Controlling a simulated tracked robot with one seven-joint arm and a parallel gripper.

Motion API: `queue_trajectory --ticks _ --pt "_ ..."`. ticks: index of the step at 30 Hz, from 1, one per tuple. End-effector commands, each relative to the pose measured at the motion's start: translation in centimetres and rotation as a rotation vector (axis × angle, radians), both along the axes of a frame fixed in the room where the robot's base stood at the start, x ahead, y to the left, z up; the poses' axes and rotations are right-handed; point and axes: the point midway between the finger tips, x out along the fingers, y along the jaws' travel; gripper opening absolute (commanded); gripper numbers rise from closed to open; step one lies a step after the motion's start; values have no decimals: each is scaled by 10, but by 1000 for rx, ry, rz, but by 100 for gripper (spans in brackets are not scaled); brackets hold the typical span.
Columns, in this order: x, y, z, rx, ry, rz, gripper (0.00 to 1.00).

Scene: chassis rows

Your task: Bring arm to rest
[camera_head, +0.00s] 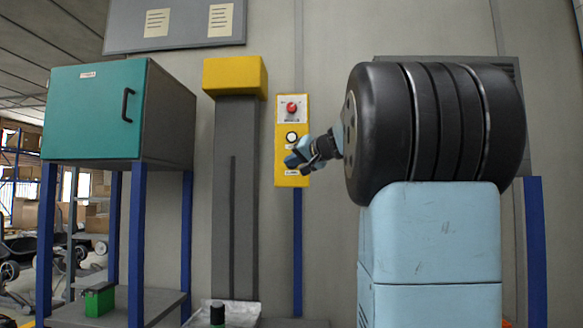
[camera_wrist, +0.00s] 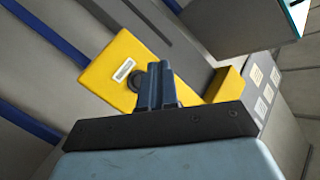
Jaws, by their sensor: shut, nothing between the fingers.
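My gripper (camera_head: 292,160) is small in the head view, just left of the black ringed part of my arm. Whether the fingers touch the panel cannot be told.
Further left is a teal-doored cabinet (camera_head: 95,110) on blue legs. A green box (camera_head: 99,300) lies on the shelf below.

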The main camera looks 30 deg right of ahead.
Motion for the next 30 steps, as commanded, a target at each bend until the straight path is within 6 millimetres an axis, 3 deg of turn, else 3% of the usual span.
queue_trajectory --ticks 8,11,14,21,27,30 --pt "-1 2 -1 -1 4 3 0" --pt "-7 18 -12 -9 38 21 0" --pt "-22 49 -37 -30 110 55 0" --pt "-93 137 -132 -131 362 147 0" --pt "-169 185 -217 -263 560 200 0" --pt "-210 200 -261 -345 648 216 0"
